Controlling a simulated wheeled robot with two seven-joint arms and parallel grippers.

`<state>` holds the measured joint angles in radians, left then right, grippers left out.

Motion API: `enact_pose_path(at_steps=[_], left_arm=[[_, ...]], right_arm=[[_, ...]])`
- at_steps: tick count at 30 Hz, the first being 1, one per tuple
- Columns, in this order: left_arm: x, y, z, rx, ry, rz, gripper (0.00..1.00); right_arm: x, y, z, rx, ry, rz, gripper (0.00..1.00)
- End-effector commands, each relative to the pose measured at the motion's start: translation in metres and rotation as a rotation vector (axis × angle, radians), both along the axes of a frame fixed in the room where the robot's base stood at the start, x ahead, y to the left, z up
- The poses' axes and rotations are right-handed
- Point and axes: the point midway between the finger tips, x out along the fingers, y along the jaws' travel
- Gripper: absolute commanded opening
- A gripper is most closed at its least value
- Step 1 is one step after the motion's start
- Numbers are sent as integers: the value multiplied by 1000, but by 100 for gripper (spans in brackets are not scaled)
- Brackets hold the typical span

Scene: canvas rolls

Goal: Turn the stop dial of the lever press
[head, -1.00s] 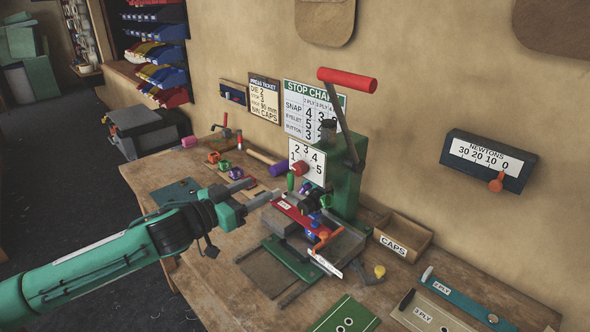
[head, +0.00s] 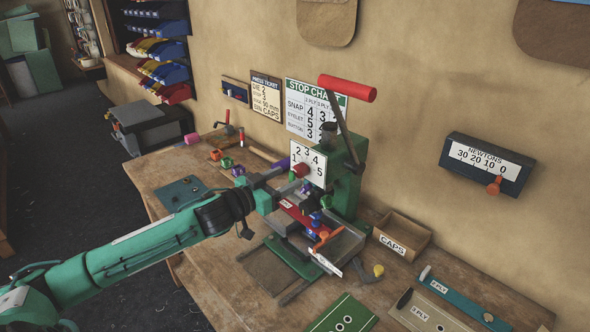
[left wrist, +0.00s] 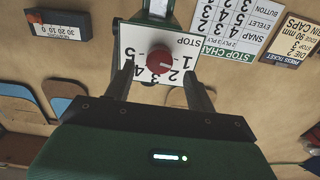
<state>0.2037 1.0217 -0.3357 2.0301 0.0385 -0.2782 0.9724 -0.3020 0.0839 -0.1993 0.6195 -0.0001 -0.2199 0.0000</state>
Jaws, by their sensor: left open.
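The stop dial is a red round knob (head: 301,171) on a white numbered plate (head: 317,160) fixed to the green lever press (head: 345,185). It also shows in the left wrist view (left wrist: 159,62), where the numbers appear upside down. My left gripper (head: 287,175) is open, its fingers pointing at the plate. In the left wrist view the knob lies between the two fingers, with a gap on each side. Whether the fingertips reach around the knob in depth is hard to tell. My right gripper is not in view.
The press lever with its red handle (head: 347,88) rises above the plate. A stop chart (head: 312,108) and a press ticket (head: 266,97) hang behind. A caps bin (head: 402,236) stands right of the press. A newtons gauge (head: 487,163) is on the wall.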

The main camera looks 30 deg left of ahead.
Motion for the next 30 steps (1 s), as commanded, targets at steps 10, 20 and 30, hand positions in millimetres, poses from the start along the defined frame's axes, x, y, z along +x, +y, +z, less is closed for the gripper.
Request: enact_pose_path(at_steps=[10, 20, 30], left_arm=[[33, -12, 3, -2, -2, 0, 56], [40, -14, 1, 1, 0, -1, 56], [40, -14, 0, 1, 0, -1, 15]], right_arm=[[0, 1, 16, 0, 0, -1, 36], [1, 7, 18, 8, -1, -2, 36], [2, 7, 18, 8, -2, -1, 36]])
